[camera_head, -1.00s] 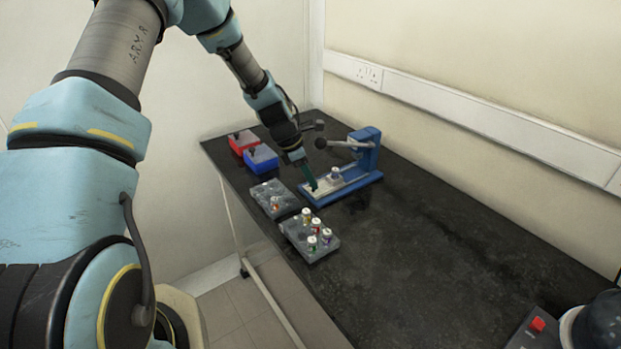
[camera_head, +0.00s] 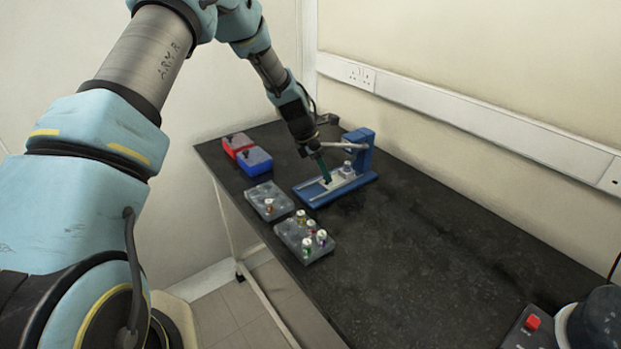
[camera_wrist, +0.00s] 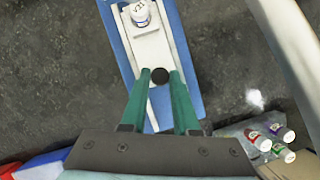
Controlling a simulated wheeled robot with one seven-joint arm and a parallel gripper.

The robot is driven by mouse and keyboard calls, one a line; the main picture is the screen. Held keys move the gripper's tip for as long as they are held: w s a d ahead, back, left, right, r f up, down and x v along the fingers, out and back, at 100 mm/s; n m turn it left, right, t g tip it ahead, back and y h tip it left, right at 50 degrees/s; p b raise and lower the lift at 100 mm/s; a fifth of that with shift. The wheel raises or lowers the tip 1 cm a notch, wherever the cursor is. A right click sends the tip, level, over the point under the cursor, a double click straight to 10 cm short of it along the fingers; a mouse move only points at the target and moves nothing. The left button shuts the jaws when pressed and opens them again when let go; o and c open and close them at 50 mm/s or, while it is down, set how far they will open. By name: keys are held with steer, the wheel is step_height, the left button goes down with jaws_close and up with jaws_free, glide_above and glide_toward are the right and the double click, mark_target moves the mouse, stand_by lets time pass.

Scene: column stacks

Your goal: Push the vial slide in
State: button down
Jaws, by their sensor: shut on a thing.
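A blue press-like fixture (camera_head: 362,160) stands on the dark bench, with a lever arm reaching left from its upright. Its pale slide (camera_wrist: 152,45) lies on the blue base and carries one white-capped vial (camera_head: 347,166), upright. The vial also shows in the wrist view (camera_wrist: 137,14), near the top edge. In the head view it is close to the upright, under the lever arm. My gripper (camera_head: 326,181) has its green fingers shut on a round black knob (camera_wrist: 159,75) at the near end of the slide. The lever's ball end is hidden behind my gripper.
A red box (camera_head: 237,144) and a blue box (camera_head: 254,160) stand left of the fixture. Two grey vial racks (camera_head: 268,193) (camera_head: 318,252) with several vials lie in front. A device with a red button (camera_head: 532,322) is at the bottom right. The bench right of the fixture is clear.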

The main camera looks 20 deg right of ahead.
steer(key=shift+w+d, duration=0.2)
steer(key=shift+d, duration=0.75)
steer(key=c, duration=0.7)
jaws_free()
steer(key=shift+o, duration=0.2)
steer(key=s+b+v, duration=0.1)
steer(key=b+v, duration=0.2)
steer(key=v, duration=0.7)
steer(key=shift+w+r, duration=0.4)
steer(key=shift+w, duration=0.05)
steer(key=shift+a+r, duration=0.1)
steer(key=shift+a, duration=0.05)
